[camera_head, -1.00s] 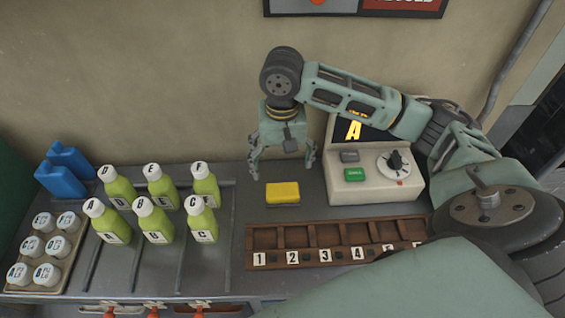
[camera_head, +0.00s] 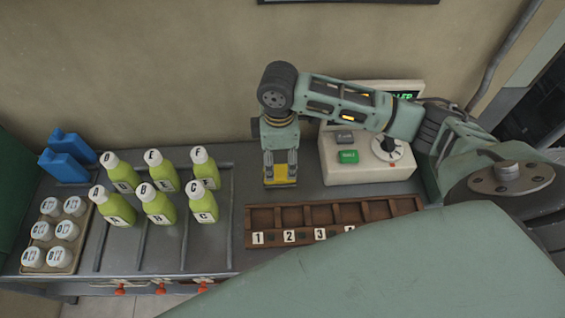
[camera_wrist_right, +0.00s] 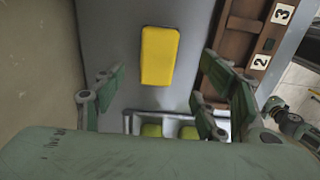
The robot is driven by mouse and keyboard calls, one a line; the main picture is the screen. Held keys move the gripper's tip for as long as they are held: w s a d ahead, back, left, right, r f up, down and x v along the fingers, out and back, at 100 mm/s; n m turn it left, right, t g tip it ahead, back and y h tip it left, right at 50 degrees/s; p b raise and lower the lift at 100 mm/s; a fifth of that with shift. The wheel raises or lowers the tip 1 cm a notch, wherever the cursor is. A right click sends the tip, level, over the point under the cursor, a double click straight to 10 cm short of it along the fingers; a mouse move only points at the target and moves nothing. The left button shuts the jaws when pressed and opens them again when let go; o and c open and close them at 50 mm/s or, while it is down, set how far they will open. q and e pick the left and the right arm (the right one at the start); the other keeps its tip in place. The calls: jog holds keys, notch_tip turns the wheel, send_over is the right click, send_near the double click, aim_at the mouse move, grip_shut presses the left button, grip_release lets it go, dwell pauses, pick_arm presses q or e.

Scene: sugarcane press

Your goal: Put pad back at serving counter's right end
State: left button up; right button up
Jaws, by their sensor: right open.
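The yellow pad (camera_head: 279,181) lies on the grey counter (camera_head: 310,178), behind the numbered wooden rack. In the head view it is partly hidden by my right gripper (camera_head: 280,168), which is above it and pointing down. In the right wrist view the whole yellow pad (camera_wrist_right: 159,56) shows flat on the counter. The two fingers of my right gripper (camera_wrist_right: 157,95) are spread apart there, with nothing between their tips; the pad appears beyond them. My left gripper is in neither view.
A cream control box (camera_head: 365,170) with a dial stands just right of the pad. The numbered wooden rack (camera_head: 335,213) lies in front. Several green bottles (camera_head: 158,205) stand left, beside white-capped jars in a tray (camera_head: 52,262) and blue containers (camera_head: 68,155). A wall runs behind.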

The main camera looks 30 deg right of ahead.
aim_at(279, 171)
jog(key=f, duration=0.3)
jog(key=f+p, duration=0.1)
jog(key=f, duration=0.3)
jog(key=shift+w+f, duration=0.2)
jog(key=shift+f, duration=0.05)
jog(key=c, duration=1.4)
jog(key=shift+s, duration=0.1)
jog(key=shift+r, duration=0.1)
jog(key=shift+r, duration=0.25)
jog(key=r, duration=0.3)
jog(key=shift+s+d+r+b, duration=0.15)
jog(key=shift+d+r+b, duration=0.2)
jog(key=s+d+r+b, duration=0.1)
jog(key=s+d+r, duration=0.55)
jog(key=s, duration=0.25)
jog(key=w+a+r+m, duration=0.1)
jog(key=a+r+m, duration=0.9)
jog(key=m, duration=0.2)
jog(key=shift+w+a+m, duration=0.2)
jog(key=shift+w+m, duration=0.05)
jog(key=shift+m, duration=0.15)
